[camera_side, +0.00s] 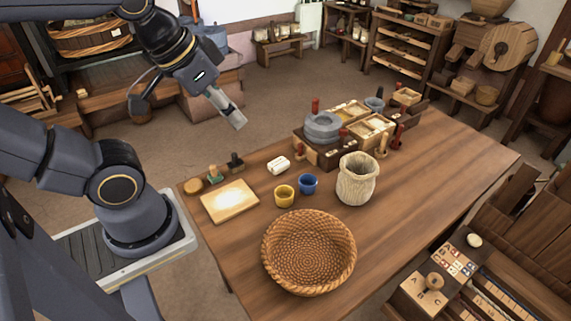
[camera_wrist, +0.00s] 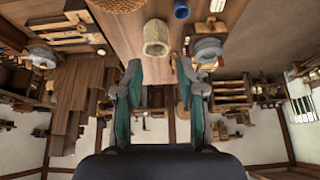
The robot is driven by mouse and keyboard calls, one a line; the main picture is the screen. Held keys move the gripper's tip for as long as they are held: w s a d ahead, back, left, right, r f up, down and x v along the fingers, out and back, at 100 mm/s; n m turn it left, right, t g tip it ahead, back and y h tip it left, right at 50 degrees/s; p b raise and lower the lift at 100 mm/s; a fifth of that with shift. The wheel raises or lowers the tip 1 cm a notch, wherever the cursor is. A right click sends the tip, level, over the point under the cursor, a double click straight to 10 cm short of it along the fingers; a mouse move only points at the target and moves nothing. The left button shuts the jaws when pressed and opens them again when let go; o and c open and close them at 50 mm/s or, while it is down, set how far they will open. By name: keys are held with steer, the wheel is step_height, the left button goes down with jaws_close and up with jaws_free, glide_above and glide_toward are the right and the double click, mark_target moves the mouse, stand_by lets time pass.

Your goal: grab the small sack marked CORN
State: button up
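A small white bundle (camera_side: 278,165) with dark marks lies on the wooden table, left of the middle. It may be the small sack, but the marks are too small to read. A pale object at the top edge of the wrist view (camera_wrist: 217,4) may be the same bundle. A larger pale, open-topped sack-like vessel (camera_side: 357,182) stands upright to its right, also in the wrist view (camera_wrist: 156,38); I see no lettering on it. My gripper (camera_side: 237,121) is raised beyond the table's left edge, apart from everything. In the wrist view (camera_wrist: 160,72) its fingers are spread and empty.
A yellow cup (camera_side: 284,196) and a blue cup (camera_side: 308,184) stand close to the white bundle. A wicker basket (camera_side: 308,255) is at the front. A stone quern (camera_side: 322,128) and boxes stand behind. A board (camera_side: 229,201) lies left. The table's right side is clear.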

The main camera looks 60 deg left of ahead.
steer(key=w+r+m, duration=0.6)
steer(key=w+m, duration=0.1)
steer(key=m, duration=0.5)
steer(key=m+g, duration=0.4)
steer(key=m, duration=0.7)
glide_above(344, 165)
steer(key=s, duration=0.1)
step_height(344, 165, down, 30)
steer(key=shift+h, duration=0.3)
steer(key=f, duration=0.2)
steer(key=w+f, duration=0.1)
steer(key=f, duration=0.2)
steer(key=shift+f, duration=0.25)
jaws_close()
